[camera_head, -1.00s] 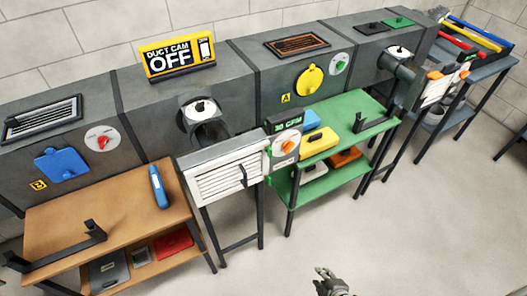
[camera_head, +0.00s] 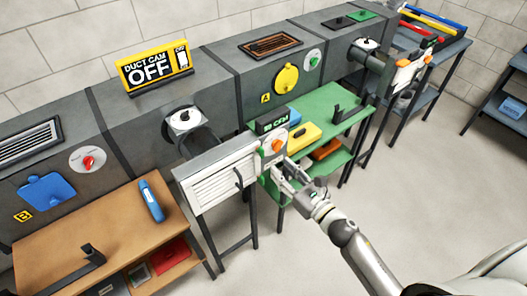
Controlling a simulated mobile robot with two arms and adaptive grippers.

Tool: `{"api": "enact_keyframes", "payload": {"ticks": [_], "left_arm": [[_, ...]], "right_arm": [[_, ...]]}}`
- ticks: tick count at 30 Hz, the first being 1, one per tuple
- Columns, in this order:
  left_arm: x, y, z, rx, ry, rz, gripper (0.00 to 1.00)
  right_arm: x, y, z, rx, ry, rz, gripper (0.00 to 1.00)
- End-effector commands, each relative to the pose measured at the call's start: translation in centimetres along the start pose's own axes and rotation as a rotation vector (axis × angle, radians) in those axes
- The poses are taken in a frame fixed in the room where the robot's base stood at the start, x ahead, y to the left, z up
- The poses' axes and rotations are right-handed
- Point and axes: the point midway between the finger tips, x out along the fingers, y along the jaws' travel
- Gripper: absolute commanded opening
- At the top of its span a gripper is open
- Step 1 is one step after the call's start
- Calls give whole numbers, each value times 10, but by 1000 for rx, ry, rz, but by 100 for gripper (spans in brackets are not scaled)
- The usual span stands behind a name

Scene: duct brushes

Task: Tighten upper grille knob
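The orange grille knob (camera_head: 278,146) sits on a pale control plate at the right end of the white louvred grille (camera_head: 222,180). A small dark CFM display (camera_head: 278,121) stands above it. My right gripper (camera_head: 284,171) is just below and in front of the plate, with its fingers apart and pointing up toward the knob. It looks empty and seems apart from the knob, though contact at the fingertips is hard to tell. A second grille unit with an orange knob (camera_head: 405,62) is at the far right. My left gripper is out of view.
A green shelf table (camera_head: 325,105) with a yellow case (camera_head: 304,134) stands close behind my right gripper. A brown table (camera_head: 105,215) with a blue tool (camera_head: 151,200) is at the left.

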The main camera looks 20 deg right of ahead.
Motion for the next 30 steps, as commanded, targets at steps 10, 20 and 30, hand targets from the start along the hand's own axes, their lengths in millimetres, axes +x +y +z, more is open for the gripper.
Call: {"api": "enact_keyframes", "payload": {"ticks": [10, 20, 30], "left_arm": [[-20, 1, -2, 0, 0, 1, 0], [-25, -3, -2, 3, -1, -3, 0], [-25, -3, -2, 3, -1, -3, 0]], "right_arm": [[62, 0, 3, 5, -2, 0, 31], [89, 0, 0, 5, 1, -1, 31], [91, 0, 0, 5, 1, 0, 27]]}}
